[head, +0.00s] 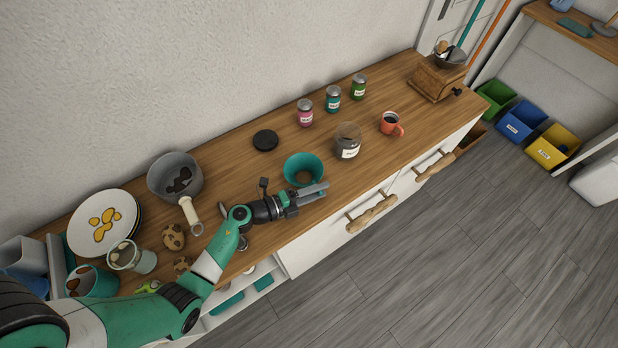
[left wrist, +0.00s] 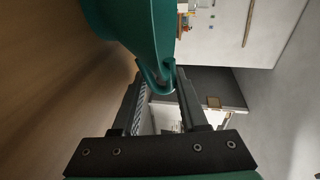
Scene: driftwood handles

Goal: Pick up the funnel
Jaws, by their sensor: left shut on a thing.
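The teal funnel (head: 303,168) is on the wooden counter near its front edge, wide mouth up. My left gripper (head: 318,190) is at the funnel's front side, low beside it. In the left wrist view the funnel (left wrist: 128,28) fills the top, and its small loop handle lies between the two fingers of my left gripper (left wrist: 162,85). The gripper is shut on that handle. The funnel's spout and underside are hidden in the head view, so I cannot tell whether it touches the counter. My right gripper is not in view.
A glass jar (head: 347,142) stands close to the right of the funnel, with an orange mug (head: 391,123) beyond. A black lid (head: 265,140) lies behind it. A grey saucepan (head: 175,176) is at left. Driftwood handles (head: 371,213) stick out from the drawers below the edge.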

